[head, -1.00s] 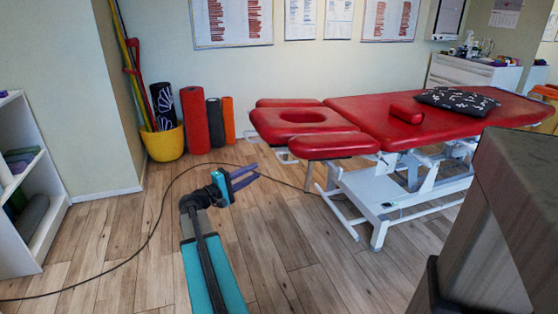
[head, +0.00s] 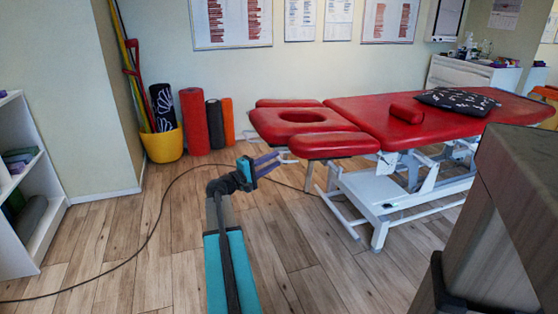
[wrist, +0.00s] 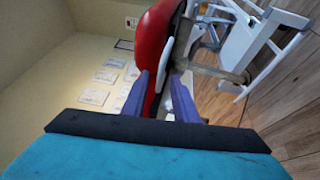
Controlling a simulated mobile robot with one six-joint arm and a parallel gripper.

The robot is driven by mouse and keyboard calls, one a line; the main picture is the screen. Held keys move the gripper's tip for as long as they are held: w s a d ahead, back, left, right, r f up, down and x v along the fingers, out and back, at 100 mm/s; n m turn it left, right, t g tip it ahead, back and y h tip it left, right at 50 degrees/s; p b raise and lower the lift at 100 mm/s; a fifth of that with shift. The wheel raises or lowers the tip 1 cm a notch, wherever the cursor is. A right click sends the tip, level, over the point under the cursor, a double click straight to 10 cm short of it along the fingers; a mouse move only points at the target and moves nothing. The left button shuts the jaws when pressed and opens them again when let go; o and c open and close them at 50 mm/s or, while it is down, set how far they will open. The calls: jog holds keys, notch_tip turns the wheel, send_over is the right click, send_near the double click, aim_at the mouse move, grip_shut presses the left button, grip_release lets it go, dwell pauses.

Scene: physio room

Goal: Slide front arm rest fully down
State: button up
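The treatment table's front arm rest (head: 332,145) is a red padded block on the near side of the head end, beside the face-hole section. It looks roughly level, slightly lower than that section. My gripper (head: 276,160) is just left of the arm rest in the head view, at about its height, with no contact visible. In the wrist view, my purple fingers (wrist: 160,76) are apart, and a red pad (wrist: 153,40), probably the arm rest, lies ahead near the fingertips. White and grey parts show between and beyond the fingers. The arm rest's mount is largely hidden.
The red table top (head: 370,113) and its white frame (head: 375,205) stand to the right. A dark cable (head: 160,215) crosses the wooden floor. Rolled mats (head: 194,122) and a yellow basket (head: 163,144) stand by the wall. The floor left of the table is mostly clear.

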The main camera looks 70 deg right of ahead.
aim_at(279, 157)
jog(key=shift+x, duration=1.7)
grip_shut()
